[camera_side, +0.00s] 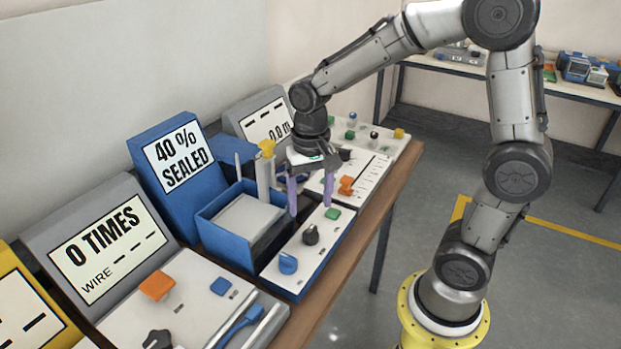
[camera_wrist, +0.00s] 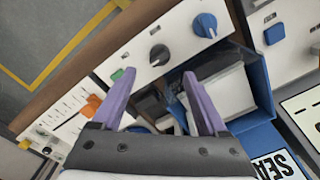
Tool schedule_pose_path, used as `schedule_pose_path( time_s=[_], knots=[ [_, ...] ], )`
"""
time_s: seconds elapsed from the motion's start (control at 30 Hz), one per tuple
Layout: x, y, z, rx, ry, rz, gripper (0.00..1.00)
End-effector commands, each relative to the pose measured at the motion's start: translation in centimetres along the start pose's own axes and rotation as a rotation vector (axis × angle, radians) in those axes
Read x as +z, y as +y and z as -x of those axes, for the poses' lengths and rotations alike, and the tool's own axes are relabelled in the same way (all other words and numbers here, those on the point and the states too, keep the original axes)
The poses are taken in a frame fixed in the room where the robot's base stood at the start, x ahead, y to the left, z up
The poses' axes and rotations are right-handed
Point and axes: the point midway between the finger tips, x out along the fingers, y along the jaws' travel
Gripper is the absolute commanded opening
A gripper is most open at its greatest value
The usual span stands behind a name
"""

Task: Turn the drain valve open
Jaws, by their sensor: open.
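The blue station's front panel (camera_side: 300,263) carries a blue knob (camera_side: 288,262), a black knob (camera_side: 311,235) and a green button (camera_side: 333,213). No readable label tells which control is the drain valve. My gripper (camera_side: 310,208) is open and empty, its purple fingers pointing down over the far part of this station. In the wrist view, the black knob (camera_wrist: 159,55) shows just beyond the gap between the fingertips (camera_wrist: 158,75). The blue knob (camera_wrist: 205,25) is farther off to the upper right, and the green button (camera_wrist: 117,75) is beside the left fingertip.
A blue open box (camera_side: 225,240) with a pale block stands behind the panel, below a sign reading "40 % SEALED" (camera_side: 178,157). A yellow-topped post (camera_side: 267,148) stands close to my gripper. Neighbouring panels have an orange button (camera_side: 157,286) and an orange knob (camera_side: 346,186).

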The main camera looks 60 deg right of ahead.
Motion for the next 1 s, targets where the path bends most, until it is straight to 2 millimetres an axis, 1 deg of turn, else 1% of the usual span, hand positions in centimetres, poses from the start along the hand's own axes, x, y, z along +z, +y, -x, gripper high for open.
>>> schedule_pose_path(
  time_s=[0.03,0.1,0.2,0.33,0.5,0.77,1.0],
  knots=[
    [-0.1,-0.1,1.2,-0.004,0.005,0.0,0.76],
    [-0.1,-0.1,2.5,-0.003,0.004,0.0,0.76],
    [-0.1,-0.1,3.9,-0.002,0.003,0.0,0.76],
    [-0.1,0.0,5.1,-0.001,0.001,0.0,0.76],
    [0.0,0.0,5.6,0.001,-0.001,0.0,0.76],
    [0.0,0.0,5.6,0.0,0.0,-0.003,0.76],
    [0.0,0.0,5.5,0.0,0.0,-0.084,0.76]
  ],
)
